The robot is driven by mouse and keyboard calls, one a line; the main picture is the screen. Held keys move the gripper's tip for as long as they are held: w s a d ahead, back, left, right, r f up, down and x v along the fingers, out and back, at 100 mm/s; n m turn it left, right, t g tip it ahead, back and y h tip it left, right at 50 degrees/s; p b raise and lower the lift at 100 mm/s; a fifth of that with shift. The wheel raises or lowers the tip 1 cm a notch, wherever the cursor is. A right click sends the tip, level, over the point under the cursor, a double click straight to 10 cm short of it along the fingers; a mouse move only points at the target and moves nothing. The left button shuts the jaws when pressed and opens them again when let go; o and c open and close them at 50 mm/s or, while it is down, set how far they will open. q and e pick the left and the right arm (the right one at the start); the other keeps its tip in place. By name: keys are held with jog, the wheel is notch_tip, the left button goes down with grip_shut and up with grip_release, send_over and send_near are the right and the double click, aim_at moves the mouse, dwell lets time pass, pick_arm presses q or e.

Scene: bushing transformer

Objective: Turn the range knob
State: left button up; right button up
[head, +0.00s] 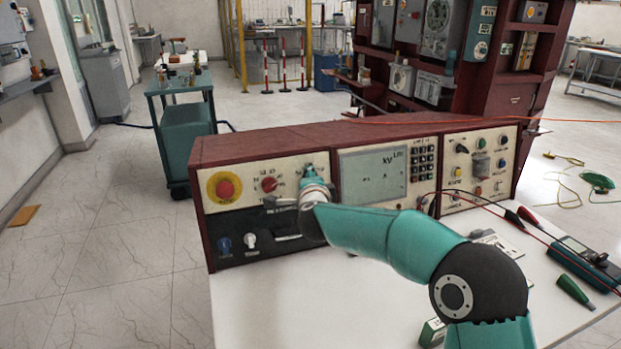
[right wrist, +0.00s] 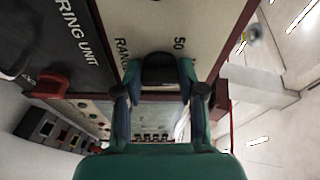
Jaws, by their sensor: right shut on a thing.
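The range knob (right wrist: 160,68) shows in the right wrist view as a dark knob on the cream panel, beside the partly covered "RANGE" lettering and a "50" mark. My right gripper (right wrist: 159,82) is shut on it, with one teal finger on each side. In the head view my right gripper (head: 308,174) is at the front face of the red control console (head: 265,145), left of the kV display. There the wrist and fingers hide the knob. The knob's pointer setting cannot be read. My left gripper is in neither view.
A red emergency button (head: 225,188) and a red knob (head: 269,184) sit left of the gripper. The kV display (head: 373,174) is just right. Test leads, a meter (head: 583,262) and a green probe (head: 574,291) lie on the white table (head: 270,311).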

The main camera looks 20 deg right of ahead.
jog(key=shift+d+f+m, duration=0.1)
jog(key=shift+f+m, duration=0.2)
jog(key=shift+m, duration=0.2)
jog(key=o, duration=1.1)
jog(key=shift+r, duration=0.1)
jog(key=shift+o, duration=0.2)
jog(key=shift+r, duration=0.1)
jog(key=v, duration=1.2)
